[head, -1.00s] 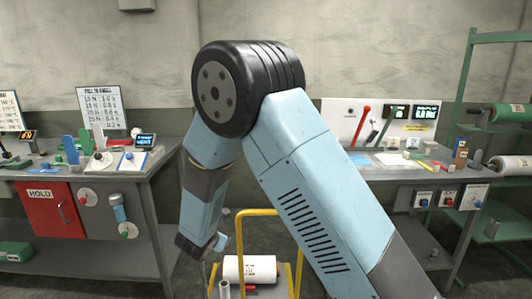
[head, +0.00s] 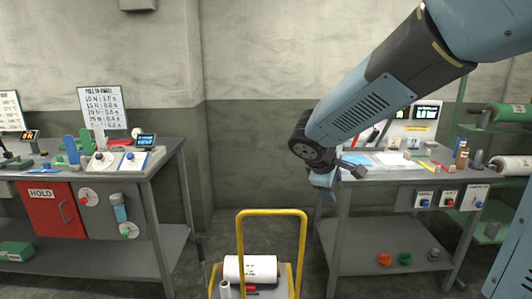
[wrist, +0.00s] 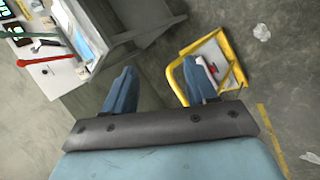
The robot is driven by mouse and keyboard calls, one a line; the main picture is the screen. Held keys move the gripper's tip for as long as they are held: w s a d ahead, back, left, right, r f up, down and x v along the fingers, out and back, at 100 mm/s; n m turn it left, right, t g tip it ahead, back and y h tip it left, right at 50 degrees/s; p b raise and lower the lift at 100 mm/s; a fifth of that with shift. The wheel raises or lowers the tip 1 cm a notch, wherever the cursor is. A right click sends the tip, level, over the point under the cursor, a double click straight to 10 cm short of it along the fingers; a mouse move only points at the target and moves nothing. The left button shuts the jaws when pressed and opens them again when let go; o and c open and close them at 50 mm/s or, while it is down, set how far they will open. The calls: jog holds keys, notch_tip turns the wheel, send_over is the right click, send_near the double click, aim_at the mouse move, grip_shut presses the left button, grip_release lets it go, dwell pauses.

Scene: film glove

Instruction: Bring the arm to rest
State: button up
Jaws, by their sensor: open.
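My arm comes in from the upper right in the head view. Its dark joint (head: 312,150) hangs in front of the left end of the right bench, and the short blue end section below it is seen nearly end-on. My gripper (wrist: 160,84) shows in the wrist view with two blue fingers wide apart and nothing between them but grey floor. The right finger overlaps the yellow cart in that picture; I cannot tell the distance between them.
A yellow-handled cart (head: 240,213) holding a white roll (head: 250,269) stands on the floor in the middle. The left bench (head: 150,165) has a red HOLD door (head: 47,208). The right bench (head: 385,174) carries small items. Green shelving (head: 461,120) stands far right.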

jog(key=s+d+r+m+y, duration=0.2)
jog(key=s+m, duration=0.4)
jog(key=s, duration=0.4)
jog(key=s+d+r+m+y, duration=0.2)
jog(key=s+d+r+m, duration=0.2)
jog(key=s, duration=0.6)
jog(key=shift+s+r+m+y, duration=0.35)
jog(key=shift+r+m+y, duration=0.05)
jog(key=shift+m, duration=0.5)
